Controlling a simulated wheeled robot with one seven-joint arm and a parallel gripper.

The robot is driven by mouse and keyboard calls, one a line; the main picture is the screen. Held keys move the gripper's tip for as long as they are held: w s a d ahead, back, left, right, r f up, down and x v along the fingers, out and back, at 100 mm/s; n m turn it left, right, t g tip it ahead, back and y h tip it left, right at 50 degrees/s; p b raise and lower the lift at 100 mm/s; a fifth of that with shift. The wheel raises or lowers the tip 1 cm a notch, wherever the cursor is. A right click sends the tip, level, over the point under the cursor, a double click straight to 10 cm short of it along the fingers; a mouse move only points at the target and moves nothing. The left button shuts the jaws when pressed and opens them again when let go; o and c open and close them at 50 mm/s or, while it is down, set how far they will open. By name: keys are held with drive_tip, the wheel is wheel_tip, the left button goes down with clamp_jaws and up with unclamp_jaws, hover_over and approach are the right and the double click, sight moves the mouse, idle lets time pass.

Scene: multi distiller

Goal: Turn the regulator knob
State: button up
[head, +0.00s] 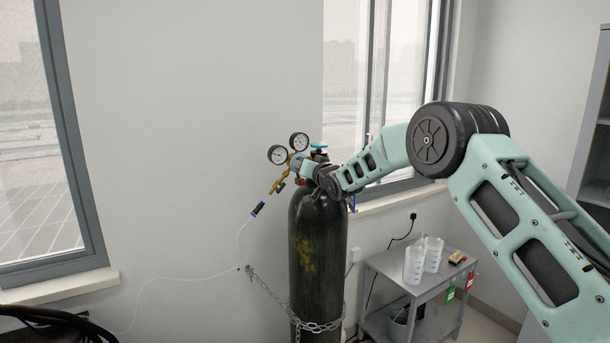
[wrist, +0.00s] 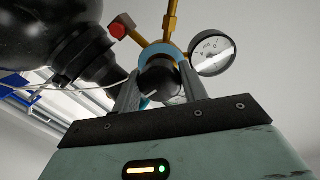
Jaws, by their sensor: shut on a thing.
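The regulator (head: 297,160) sits on top of a dark gas cylinder (head: 317,245) and carries two round gauges. Its black knob (wrist: 158,82) shows in the wrist view, in front of a blue ring on the brass body. My gripper (wrist: 160,88) is shut on the knob, one grey finger on each side. In the head view my gripper (head: 307,169) is at the regulator from the right and hides the knob. One white-faced gauge (wrist: 212,52) shows close to the right finger in the wrist view.
A chain (head: 300,324) holds the cylinder near the wall. A thin hose (head: 240,240) runs down to the left. A grey cart (head: 395,270) with beakers stands at the right. Windows flank the wall, and a red part (wrist: 117,30) is near the left finger.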

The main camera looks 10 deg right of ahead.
drive_tip(key=shift+d+m+b, duration=0.1)
drive_tip(key=shift+m+b, duration=0.3)
drive_tip(key=shift+m, duration=0.4)
drive_tip(key=o, duration=1)
drive_tip(key=shift+c, duration=0.2)
